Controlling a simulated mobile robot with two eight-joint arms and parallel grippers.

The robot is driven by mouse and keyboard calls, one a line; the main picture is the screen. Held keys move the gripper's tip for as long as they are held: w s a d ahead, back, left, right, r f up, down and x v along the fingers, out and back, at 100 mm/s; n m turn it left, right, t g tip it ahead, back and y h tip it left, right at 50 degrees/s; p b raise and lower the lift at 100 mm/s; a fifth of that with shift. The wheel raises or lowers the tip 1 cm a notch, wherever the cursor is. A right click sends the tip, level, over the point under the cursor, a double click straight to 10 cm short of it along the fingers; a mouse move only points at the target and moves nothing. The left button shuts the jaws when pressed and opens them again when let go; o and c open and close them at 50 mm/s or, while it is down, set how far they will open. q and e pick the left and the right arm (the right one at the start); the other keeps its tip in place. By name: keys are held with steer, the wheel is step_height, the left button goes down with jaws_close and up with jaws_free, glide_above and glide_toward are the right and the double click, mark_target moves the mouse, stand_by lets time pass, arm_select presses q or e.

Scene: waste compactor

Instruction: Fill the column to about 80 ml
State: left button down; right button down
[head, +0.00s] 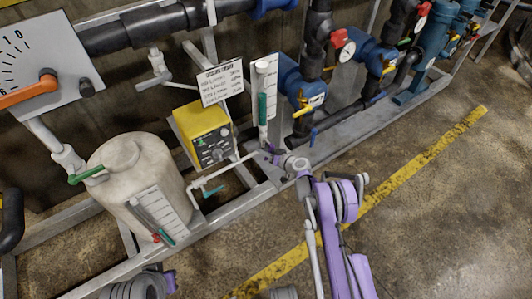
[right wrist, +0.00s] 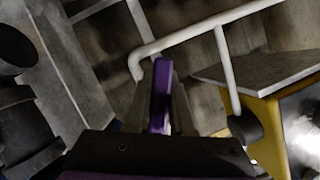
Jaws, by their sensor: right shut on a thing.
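The column (head: 263,75) stands upright against a white scale board, right of the yellow box. A green stretch (head: 263,108) shows in its lower half; the scale marks are too small to read. My right gripper (head: 274,154) is low by the pipework under the column. In the right wrist view its dark fingers (right wrist: 162,120) are shut on a narrow purple lever (right wrist: 161,85), with a white pipe just behind it. The lever's pivot is hidden. A grey and purple part of my left arm shows at the bottom left edge; its gripper is out of view.
A yellow pump box (head: 202,133) and a printed sign (head: 221,82) stand left of the column. A pale tank (head: 140,180) with its own scale is further left. Blue valves (head: 300,85) and pipes crowd the right. The floor at right is clear.

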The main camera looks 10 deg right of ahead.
steer(key=shift+s+a+r+m+t+y+b, duration=0.15)
steer(key=shift+a+r+m+t+y+b, duration=0.2)
steer(key=shift+r+m+y+b, duration=0.95)
steer(key=shift+s+a+r+m+t+y+b, duration=0.15)
steer(key=shift+a+m+y+b, duration=0.25)
steer(key=shift+m+b, duration=1)
steer(key=shift+s+a+r+m+t+y+b, duration=0.2)
steer(key=shift+a+r+m+y+b, duration=0.4)
steer(key=shift+m, duration=1.5)
steer(key=shift+d+r, duration=0.15)
steer(key=shift+r, duration=0.05)
steer(key=c, duration=0.8)
jaws_free()
steer(key=p+v, duration=0.1)
steer(key=v, duration=0.9)
steer(key=shift+s+d+f+p, duration=0.1)
steer(key=shift+s+d+p, duration=0.1)
steer(key=shift+d+p, duration=0.15)
